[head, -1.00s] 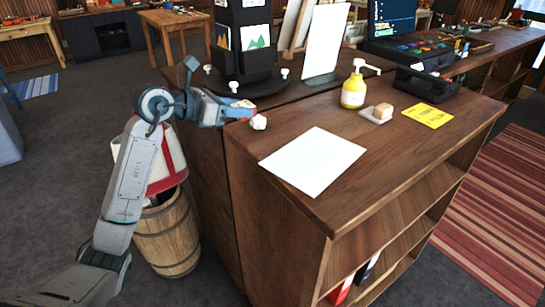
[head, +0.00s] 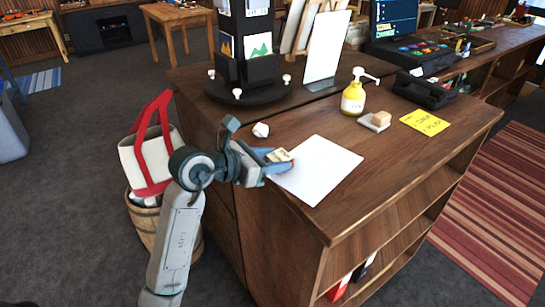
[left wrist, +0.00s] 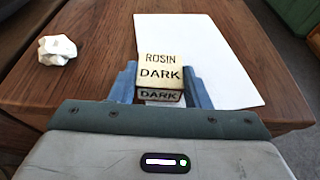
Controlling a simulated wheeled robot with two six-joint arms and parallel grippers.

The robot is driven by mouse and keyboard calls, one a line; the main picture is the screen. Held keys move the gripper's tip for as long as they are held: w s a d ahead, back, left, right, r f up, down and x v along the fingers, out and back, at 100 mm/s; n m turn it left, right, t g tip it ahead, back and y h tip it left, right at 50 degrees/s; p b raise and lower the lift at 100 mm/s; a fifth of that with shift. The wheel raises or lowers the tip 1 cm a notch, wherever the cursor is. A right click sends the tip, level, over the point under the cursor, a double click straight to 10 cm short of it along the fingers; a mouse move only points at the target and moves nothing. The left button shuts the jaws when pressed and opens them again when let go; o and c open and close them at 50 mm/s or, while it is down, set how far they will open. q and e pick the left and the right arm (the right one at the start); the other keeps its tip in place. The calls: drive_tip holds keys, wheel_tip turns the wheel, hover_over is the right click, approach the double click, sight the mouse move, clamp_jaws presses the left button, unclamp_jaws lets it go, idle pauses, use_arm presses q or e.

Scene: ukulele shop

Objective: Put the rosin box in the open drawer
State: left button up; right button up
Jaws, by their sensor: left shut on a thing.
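The rosin box (head: 279,155) is a small cream block. In the left wrist view the rosin box (left wrist: 162,72) shows the words ROSIN DARK on its faces. My left gripper (head: 280,161) is shut on it, with a blue finger on each side in the left wrist view (left wrist: 160,82). The gripper holds the box over the counter top, by the left edge of a white sheet (head: 318,170). I see no open drawer in either view. My right gripper is not in view.
A crumpled paper ball (head: 261,130) lies left of the sheet. A yellow pump bottle (head: 353,98), a block on a small dish (head: 374,122), a yellow note (head: 425,123) and a black telephone (head: 425,90) stand farther right. A red-and-white bag (head: 150,158) sits in a barrel at left.

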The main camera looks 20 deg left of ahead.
use_arm(q)
drive_tip(key=shift+f, duration=0.45)
drive_tip(key=o, duration=1)
drive_tip(key=shift+r, duration=0.1)
